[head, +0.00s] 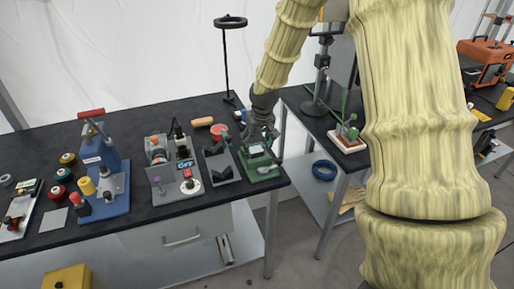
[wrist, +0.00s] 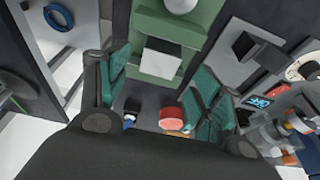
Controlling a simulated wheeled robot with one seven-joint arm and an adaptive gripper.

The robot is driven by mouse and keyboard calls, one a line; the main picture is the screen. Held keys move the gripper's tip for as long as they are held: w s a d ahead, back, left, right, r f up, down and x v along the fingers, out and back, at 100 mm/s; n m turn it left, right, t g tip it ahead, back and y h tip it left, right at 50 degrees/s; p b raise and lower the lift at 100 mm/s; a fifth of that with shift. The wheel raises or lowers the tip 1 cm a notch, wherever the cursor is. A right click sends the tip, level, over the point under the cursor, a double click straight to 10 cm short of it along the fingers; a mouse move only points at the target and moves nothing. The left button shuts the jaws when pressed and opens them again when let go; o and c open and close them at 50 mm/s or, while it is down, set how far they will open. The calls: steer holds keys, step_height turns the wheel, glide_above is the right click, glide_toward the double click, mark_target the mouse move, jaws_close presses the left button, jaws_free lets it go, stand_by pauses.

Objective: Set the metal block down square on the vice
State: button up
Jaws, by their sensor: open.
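The green vice (head: 264,173) stands at the right end of the dark workbench; in the wrist view its green body (wrist: 196,63) fills the top middle. The metal block (wrist: 160,58), pale on top with a dark side, rests on the vice between the jaws and looks roughly in line with them. It also shows small in the head view (head: 256,150). My gripper (head: 262,136) is just above the vice. In the wrist view its teal-padded fingers (wrist: 163,72) are spread on both sides of the block, with gaps visible. The block's underside is hidden.
A grey angled fixture (head: 219,165) stands close left of the vice. A red round item (head: 219,131) and an orange-handled tool (head: 202,122) lie behind. A black ring stand (head: 228,70) rises at the back. A gap separates this bench from the right one.

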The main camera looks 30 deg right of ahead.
steer(key=b+v, duration=0.1)
steer(key=v, duration=0.7)
steer(key=shift+f, duration=0.1)
stand_by(1.1)
